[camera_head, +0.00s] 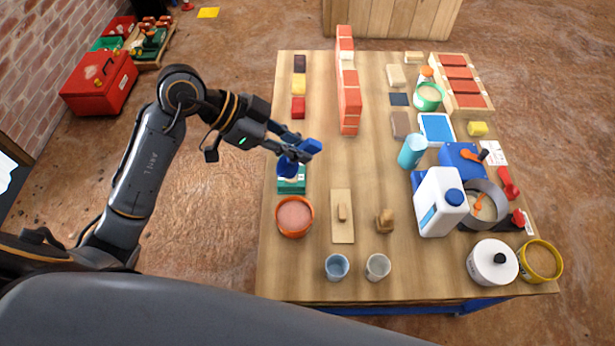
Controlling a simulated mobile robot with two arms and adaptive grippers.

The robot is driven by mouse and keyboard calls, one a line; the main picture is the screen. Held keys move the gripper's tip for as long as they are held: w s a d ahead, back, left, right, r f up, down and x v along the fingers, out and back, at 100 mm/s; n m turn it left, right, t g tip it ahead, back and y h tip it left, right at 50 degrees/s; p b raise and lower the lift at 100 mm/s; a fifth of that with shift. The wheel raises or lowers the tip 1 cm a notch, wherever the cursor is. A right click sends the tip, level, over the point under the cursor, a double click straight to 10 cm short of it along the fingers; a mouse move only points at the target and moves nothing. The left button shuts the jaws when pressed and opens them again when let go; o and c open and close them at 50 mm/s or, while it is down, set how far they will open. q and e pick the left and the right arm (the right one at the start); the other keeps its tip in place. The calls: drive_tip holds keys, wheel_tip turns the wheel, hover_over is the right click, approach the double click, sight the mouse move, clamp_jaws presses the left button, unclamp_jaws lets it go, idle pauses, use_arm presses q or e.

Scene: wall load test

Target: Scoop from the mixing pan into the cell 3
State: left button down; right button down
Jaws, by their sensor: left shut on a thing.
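My left gripper (300,151) is shut on a blue object, perhaps a scoop (288,167), at the left side of the table. The blue object is just above or on a green box with a pale top (291,185); I cannot tell if they touch. An orange-rimmed round pan (294,216) with pinkish contents stands just in front of the box. A grey round pan (497,191) with pale contents and an orange tool stands at the right. I cannot tell which is the mixing pan. No cell marked 3 is readable. My right gripper is out of view.
A red brick wall (348,85) stands at the back middle of the wooden table (310,270). A white jug (439,203), a light-blue cylinder (412,151) and a white lidded pot (492,264) stand to the right. Two cups (337,267) are near the front edge.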

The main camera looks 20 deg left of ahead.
use_arm(q)
drive_tip(key=w+d+f+m+g+y+b, duration=0.2)
drive_tip(key=d+f+m+g+y, duration=0.4)
drive_tip(key=f+m, duration=0.4)
drive_tip(key=w+a+f+m+t+y+b, duration=0.1)
drive_tip(key=w+a+f+m+t+y, duration=0.1)
drive_tip(key=a+f+m, duration=0.4)
wheel_tip(320, 180, down, 2)
drive_tip(key=shift+w+a+f+t+y, duration=0.25)
drive_tip(key=shift+w+a+t+y, duration=0.15)
drive_tip(key=shift+a+t+y, duration=0.25)
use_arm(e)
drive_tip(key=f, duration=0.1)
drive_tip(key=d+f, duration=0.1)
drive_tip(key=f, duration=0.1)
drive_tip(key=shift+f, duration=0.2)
use_arm(q)
drive_tip(key=shift+d, duration=0.1)
